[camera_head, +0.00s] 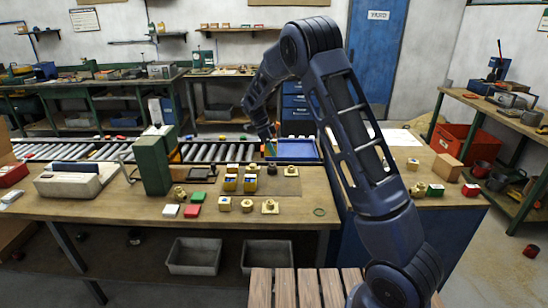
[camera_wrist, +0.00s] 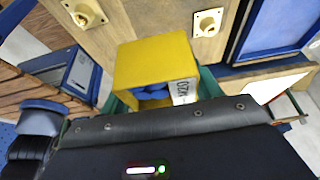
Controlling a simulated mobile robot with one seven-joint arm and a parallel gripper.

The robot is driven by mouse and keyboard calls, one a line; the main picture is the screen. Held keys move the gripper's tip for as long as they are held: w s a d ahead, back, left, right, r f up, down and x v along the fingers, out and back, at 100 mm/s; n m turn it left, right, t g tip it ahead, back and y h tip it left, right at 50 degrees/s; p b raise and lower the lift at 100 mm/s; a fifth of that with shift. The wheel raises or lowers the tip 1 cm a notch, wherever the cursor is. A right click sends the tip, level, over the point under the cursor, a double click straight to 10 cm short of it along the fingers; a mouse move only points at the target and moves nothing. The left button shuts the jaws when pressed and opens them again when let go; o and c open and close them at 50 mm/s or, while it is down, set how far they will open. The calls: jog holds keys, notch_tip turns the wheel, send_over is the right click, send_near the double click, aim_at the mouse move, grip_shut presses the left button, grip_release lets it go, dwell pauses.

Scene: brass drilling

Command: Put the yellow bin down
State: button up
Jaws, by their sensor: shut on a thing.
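The yellow bin (camera_wrist: 155,62) fills the middle of the wrist view. It has a white label with dark lettering, and blue contents show inside. My gripper (camera_wrist: 162,92) is shut on it, with a teal finger on either side. In the head view my gripper (camera_head: 269,143) is small and far off, by the blue tray at the workbench's back edge. The held bin is hard to make out there. Other small yellow bins (camera_head: 230,182) with blue contents stand on the workbench (camera_head: 110,207).
A blue tray (camera_head: 297,149) lies at the end of the roller conveyor (camera_head: 215,153). Brass flanged parts (camera_head: 270,207), red and green blocks (camera_head: 192,211) and a green press (camera_head: 153,160) occupy the bench. Bare wood shows along its front edge.

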jog(key=shift+r, duration=0.5)
jog(key=s+d+r, duration=0.1)
jog(key=d+r, duration=0.1)
jog(key=d, duration=1.1)
jog(key=s+d+r, duration=0.1)
jog(key=d+r, duration=0.2)
jog(key=d, duration=1.1)
jog(key=s+d+r, duration=0.1)
jog(key=d+r, duration=0.1)
jog(key=d, duration=1.1)
jog(key=f, duration=1.9)
jog(key=shift+w+f, duration=0.1)
jog(key=shift+w, duration=0.15)
jog(key=shift+f, duration=0.1)
jog(key=o, duration=1)
